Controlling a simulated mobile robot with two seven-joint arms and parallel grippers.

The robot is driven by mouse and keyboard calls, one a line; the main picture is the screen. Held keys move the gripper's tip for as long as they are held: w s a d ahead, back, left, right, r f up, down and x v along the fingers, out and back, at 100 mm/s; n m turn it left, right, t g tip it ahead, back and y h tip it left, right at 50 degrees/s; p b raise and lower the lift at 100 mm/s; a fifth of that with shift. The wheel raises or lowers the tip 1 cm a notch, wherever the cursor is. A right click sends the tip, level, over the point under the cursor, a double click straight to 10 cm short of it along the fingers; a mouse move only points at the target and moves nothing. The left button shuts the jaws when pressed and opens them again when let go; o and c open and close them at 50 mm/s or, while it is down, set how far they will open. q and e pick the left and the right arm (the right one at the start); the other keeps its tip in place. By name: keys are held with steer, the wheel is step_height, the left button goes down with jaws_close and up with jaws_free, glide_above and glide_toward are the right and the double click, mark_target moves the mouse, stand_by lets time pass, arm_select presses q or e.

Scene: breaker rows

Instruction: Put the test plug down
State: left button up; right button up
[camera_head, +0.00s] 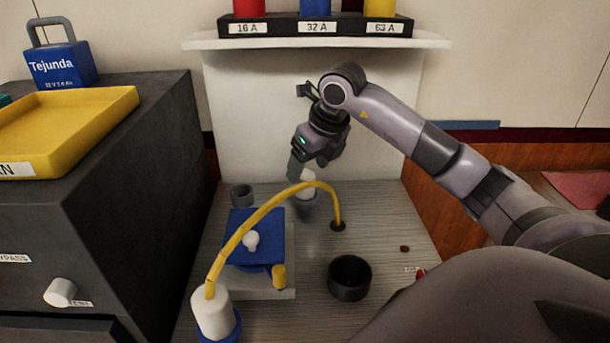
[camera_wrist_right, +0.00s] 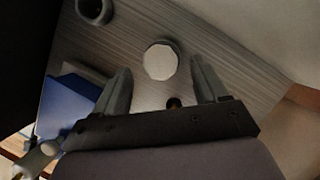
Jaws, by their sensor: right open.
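A white cylinder (camera_head: 213,314) with a yellow cable (camera_head: 262,215) from its top stands in a blue ring at the lower left; it may be the test plug. The cable arches to a dark hole in the ribbed surface. A second white, round-topped piece (camera_head: 308,182) is at the back, partly hidden by the cable and my right gripper (camera_head: 294,172). In the right wrist view this white disc (camera_wrist_right: 160,60) lies between and beyond the open fingers (camera_wrist_right: 160,72), with gaps on both sides. I cannot tell which piece is the plug. My left gripper is out of view.
A blue block (camera_head: 262,235) with a white knob stands centre left. A grey cup (camera_head: 241,195) is behind it; a black cup (camera_head: 349,278) is front right. A dark cabinet with a yellow tray (camera_head: 70,130) bounds the left. A white shelf (camera_head: 430,40) overhangs the back.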

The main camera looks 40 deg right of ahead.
steer(key=v, duration=0.7)
steer(key=shift+r, duration=0.15)
steer(key=shift+s, duration=0.15)
